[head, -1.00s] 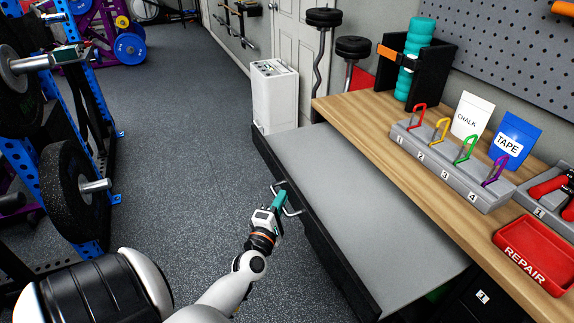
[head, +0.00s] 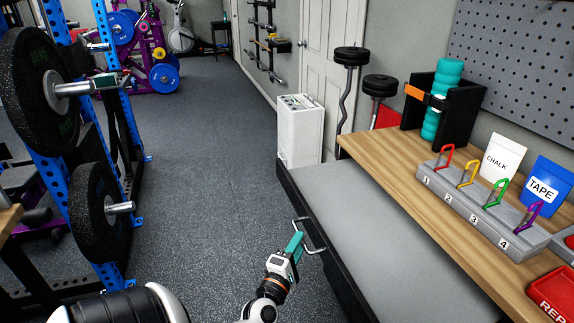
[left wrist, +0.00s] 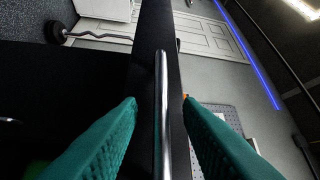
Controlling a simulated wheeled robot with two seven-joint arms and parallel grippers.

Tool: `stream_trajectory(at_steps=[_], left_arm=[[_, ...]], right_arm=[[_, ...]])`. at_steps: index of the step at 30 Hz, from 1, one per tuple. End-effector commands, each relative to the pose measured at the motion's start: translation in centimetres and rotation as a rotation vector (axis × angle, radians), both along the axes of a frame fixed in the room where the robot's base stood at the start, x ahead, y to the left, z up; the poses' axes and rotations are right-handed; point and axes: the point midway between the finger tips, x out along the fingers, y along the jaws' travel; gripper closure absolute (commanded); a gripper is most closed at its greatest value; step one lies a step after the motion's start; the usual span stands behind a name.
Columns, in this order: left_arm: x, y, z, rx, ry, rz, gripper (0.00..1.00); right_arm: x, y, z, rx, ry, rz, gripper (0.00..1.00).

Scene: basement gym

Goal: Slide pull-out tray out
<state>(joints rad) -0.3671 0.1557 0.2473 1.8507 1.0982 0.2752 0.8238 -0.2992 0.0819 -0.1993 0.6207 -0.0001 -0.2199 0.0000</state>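The grey pull-out tray (head: 370,215) sticks out from under the wooden workbench in the head view, with a black front edge. A metal bar handle (head: 318,249) is on that front; it also shows as a long bar in the left wrist view (left wrist: 162,110). My left gripper (head: 295,243) is at the handle. Its teal fingers (left wrist: 160,102) stand apart on either side of the bar, with visible gaps, so it is open around the handle. My right gripper is not in view.
The wooden workbench (head: 382,152) carries a numbered hook rack (head: 470,212), chalk and tape packets and a red bin (head: 555,297). A white cabinet (head: 300,130) stands beyond the tray. A weight rack (head: 100,150) stands at left. The floor (head: 205,180) between is clear.

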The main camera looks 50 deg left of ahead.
Motion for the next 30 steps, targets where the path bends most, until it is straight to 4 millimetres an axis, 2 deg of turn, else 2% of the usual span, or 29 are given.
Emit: stream_trajectory(at_steps=[1, 6, 12, 18, 30], left_arm=[[-1.1, -0.5, -0.6, -0.002, 0.005, -0.002, 0.68], [-4.6, -2.0, -1.0, -0.002, 0.005, -0.002, 0.68], [-7.4, -3.2, -1.4, -0.001, 0.005, -0.002, 0.68], [-8.4, -3.6, -1.3, -0.002, 0.001, 0.0, 0.68], [-8.4, -3.6, -1.3, -0.002, 0.001, 0.0, 0.68]], right_arm=[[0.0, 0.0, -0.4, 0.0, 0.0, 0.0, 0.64], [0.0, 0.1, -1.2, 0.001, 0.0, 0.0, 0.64], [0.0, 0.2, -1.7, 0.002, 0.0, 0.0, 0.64], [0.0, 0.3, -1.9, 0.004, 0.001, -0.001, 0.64], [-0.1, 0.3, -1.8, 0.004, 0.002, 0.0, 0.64]])
